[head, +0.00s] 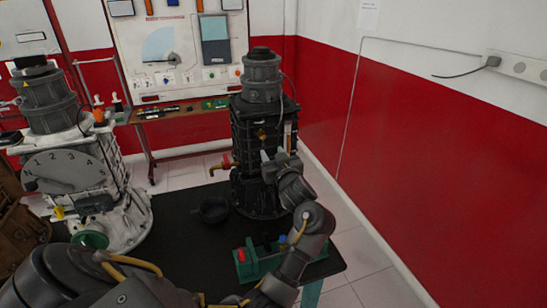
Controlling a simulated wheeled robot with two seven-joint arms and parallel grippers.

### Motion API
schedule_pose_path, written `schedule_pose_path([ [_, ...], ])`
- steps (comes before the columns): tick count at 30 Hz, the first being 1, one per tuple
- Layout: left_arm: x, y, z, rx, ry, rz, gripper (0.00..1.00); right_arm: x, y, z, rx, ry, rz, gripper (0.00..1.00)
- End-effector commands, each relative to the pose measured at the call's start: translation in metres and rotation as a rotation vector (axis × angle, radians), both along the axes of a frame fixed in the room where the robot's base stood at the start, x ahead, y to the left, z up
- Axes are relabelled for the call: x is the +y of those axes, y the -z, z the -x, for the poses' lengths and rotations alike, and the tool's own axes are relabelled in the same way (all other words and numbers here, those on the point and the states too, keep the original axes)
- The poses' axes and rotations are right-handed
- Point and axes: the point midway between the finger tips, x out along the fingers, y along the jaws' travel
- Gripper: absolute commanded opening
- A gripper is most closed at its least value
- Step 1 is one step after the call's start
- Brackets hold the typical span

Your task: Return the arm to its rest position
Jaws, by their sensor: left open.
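My left arm (311,222) comes in from the bottom left, and its forearm bends up over the front right of the black table (175,240). My left gripper (272,160) is open, with its fingers pointing at the front of the dark engine trainer (242,133). No object shows between the fingers. Whether the fingertips touch the engine I cannot tell. My right gripper is out of the picture.
A green tray (243,268) with red and blue parts lies beneath my forearm. A dark round dish (214,210) stands left of the engine. A pale trainer with a numbered dial (65,172) stands at left. A red and white wall (420,140) bounds the right.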

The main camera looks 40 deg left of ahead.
Motion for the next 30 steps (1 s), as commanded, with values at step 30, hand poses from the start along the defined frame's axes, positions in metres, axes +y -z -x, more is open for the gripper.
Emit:
schedule_pose_path([
  [30,-0.123,0.199,0.143,0.555,0.782,0.298,0.42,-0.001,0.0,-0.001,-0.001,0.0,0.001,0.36],
])
